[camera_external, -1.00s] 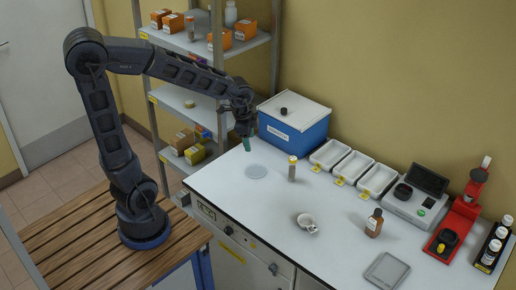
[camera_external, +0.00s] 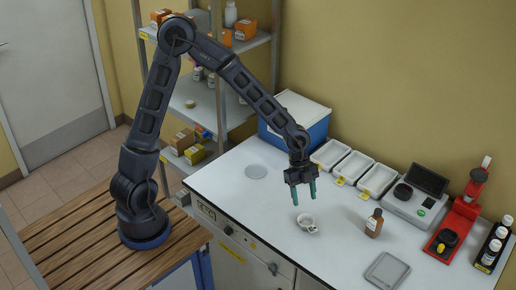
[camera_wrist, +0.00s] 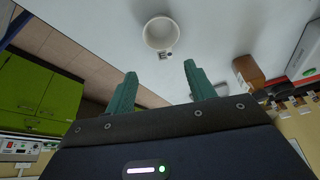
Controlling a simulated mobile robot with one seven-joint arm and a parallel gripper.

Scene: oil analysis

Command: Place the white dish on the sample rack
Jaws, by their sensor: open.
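The white dish (camera_external: 307,220) sits on the white bench, in front of my gripper, and shows from above in the wrist view (camera_wrist: 160,33). It is small and round with a raised rim and a small dark mark or label at its side. My gripper (camera_external: 304,201) is open and empty, with green fingers pointing down just above and behind the dish. In the wrist view the fingers (camera_wrist: 160,68) are spread, with the dish beyond their tips. A black rack (camera_external: 478,262) holding several bottles stands at the right edge of the bench; I cannot tell whether it is the sample rack.
A brown bottle (camera_external: 374,224) stands right of the dish. A grey square plate (camera_external: 387,271) lies near the front edge. White trays (camera_external: 352,166), a blue box (camera_external: 297,138), a grey instrument (camera_external: 405,206) and a red stand (camera_external: 459,222) line the back.

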